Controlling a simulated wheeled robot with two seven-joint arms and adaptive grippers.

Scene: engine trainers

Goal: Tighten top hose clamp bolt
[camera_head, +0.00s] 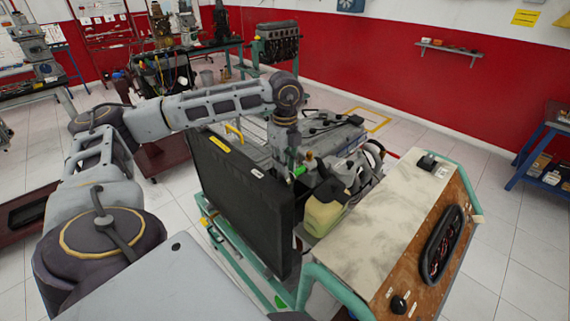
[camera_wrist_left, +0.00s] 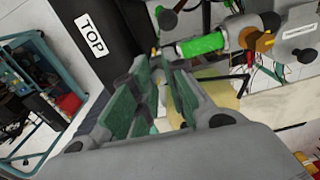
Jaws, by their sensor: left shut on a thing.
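My left gripper (camera_head: 285,166) reaches down behind the black radiator panel (camera_head: 236,200) into the engine bay in the head view. In the left wrist view, its green-padded fingers (camera_wrist_left: 158,72) point at the area beside the panel marked TOP (camera_wrist_left: 92,36). A bright green hose section (camera_wrist_left: 203,43) lies just beyond and to the right of the fingertips. A small yellowish piece (camera_wrist_left: 155,51) shows by the fingertips, perhaps the clamp bolt. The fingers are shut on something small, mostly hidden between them. My right gripper is not in view.
The engine trainer's green frame (camera_head: 232,255) surrounds the panel. A yellowish fluid tank (camera_head: 322,214) stands right of the gripper. A control panel top (camera_head: 385,215) fills the right side. Loose wires (camera_wrist_left: 243,75) hang near the hose. Clear floor (camera_head: 515,225) lies farther right.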

